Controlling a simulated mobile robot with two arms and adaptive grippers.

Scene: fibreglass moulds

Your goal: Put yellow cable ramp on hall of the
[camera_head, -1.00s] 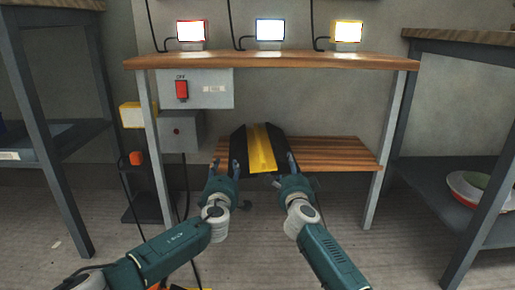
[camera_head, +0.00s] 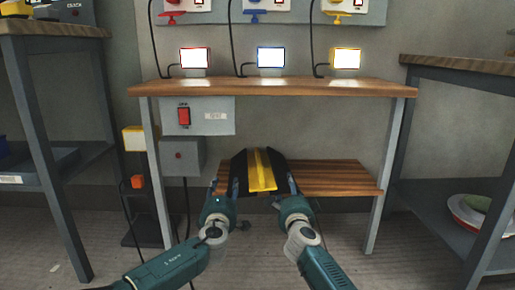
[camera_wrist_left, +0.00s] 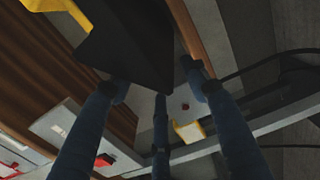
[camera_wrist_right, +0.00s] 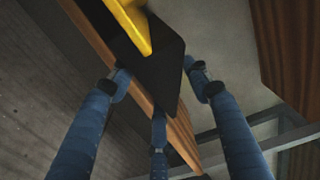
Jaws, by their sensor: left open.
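The yellow cable ramp (camera_head: 262,172) has black sides and a yellow middle strip. In the head view it is over the left part of the low wooden shelf (camera_head: 340,178); I cannot tell whether it fully rests there. My left gripper (camera_head: 233,187) is open at the ramp's left side. In the left wrist view its spread fingers (camera_wrist_left: 158,82) have the black end of the ramp (camera_wrist_left: 125,45) between and beyond them. My right gripper (camera_head: 292,185) is at the right side. In the right wrist view its fingers (camera_wrist_right: 158,82) are also spread around the black end (camera_wrist_right: 150,65).
Above is a wooden bench top (camera_head: 270,87) with three lit lamps, red, blue and yellow. A grey switch box (camera_head: 205,116) with a red switch hangs at left, with cables below. Side tables stand left and right; bowls (camera_head: 470,212) lie on the right one's lower shelf.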

